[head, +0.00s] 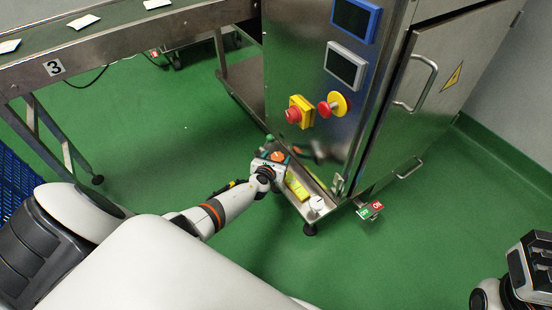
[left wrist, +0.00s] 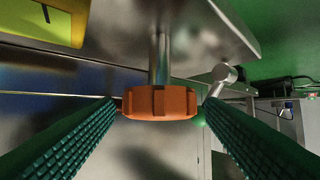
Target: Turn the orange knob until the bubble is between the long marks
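The orange knob (left wrist: 160,103) sits on a metal stem under a steel plate in the left wrist view. It also shows as a small orange spot (head: 278,156) in the head view. My left gripper (head: 272,166) is at the base of the steel cabinet. Its green ribbed fingers stand on both sides of the knob, with a narrow gap at the right, and look open around it. A yellow level (head: 297,186) lies on the cabinet's low ledge; part of it, with a black mark, shows in the left wrist view (left wrist: 40,20). Its bubble cannot be made out. My right gripper (head: 533,268) is far off at lower right.
The steel cabinet (head: 310,90) has screens, a red button (head: 293,115) and a red and yellow switch (head: 334,104). A white round part (head: 317,203) stands on the ledge beside the level. A conveyor (head: 120,50) runs at upper left. Green floor (head: 420,240) is clear at right.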

